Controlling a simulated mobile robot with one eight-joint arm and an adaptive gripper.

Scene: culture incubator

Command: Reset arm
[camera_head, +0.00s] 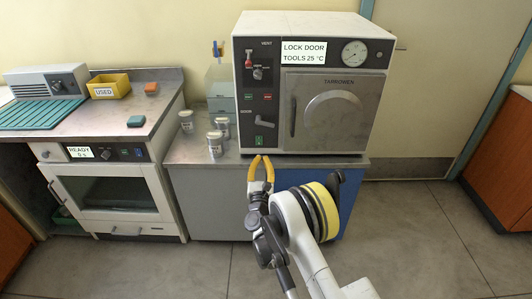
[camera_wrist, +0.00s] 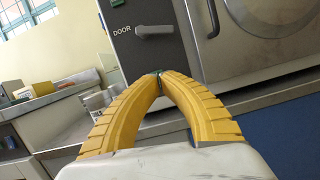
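My gripper (camera_head: 262,158) has two yellow fingers and is in front of the incubator's lower left front, near the bench edge. In the wrist view the fingers (camera_wrist: 159,76) arch inward and their tips meet or nearly meet, with no held object visible. The incubator (camera_head: 312,85) is a grey box on the bench with its round-embossed door (camera_head: 333,112) closed. Its door lever (camera_head: 265,123) lies beyond my fingertips and also shows in the wrist view (camera_wrist: 154,30). A green switch (camera_head: 259,140) is below the lever.
Several lidded jars (camera_head: 215,144) stand on the bench left of the incubator. The left counter holds a yellow USED bin (camera_head: 109,86), a teal rack (camera_head: 40,115) and small orange and teal blocks. An orange-brown cabinet (camera_head: 501,150) is at right. The floor between is clear.

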